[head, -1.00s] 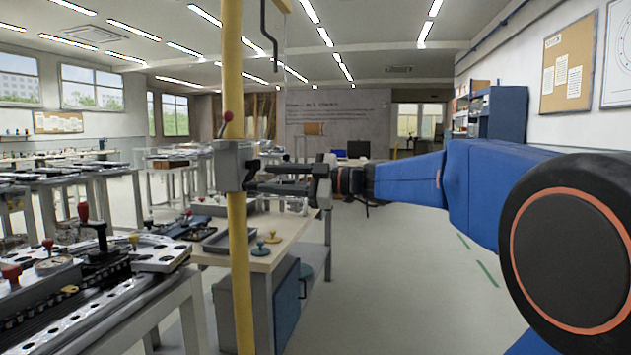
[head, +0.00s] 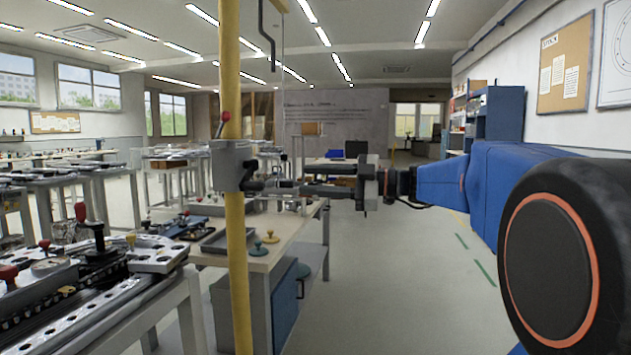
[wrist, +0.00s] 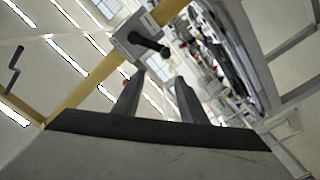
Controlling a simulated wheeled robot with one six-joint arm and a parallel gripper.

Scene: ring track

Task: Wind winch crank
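The winch is a grey box (head: 230,165) on an upright yellow post (head: 235,270); it also shows in the wrist view (wrist: 135,38). A red-knobbed lever (head: 224,118) sticks up from the box. A black crank handle (wrist: 150,43) juts from the box's face towards my gripper. My gripper (wrist: 160,76) is open, its two fingers apart with nothing between them. The handle's end lies just beyond the fingertips, apart from them. In the head view my gripper points left at the winch, and the fingertips and handle overlap there.
A workbench (head: 285,232) with trays and stamps stands behind the post. A long metal fixture table (head: 110,290) with red-knobbed levers is at the left. A dark bent rod (head: 267,35) hangs at the top. The floor (head: 420,280) to the right of the bench is clear.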

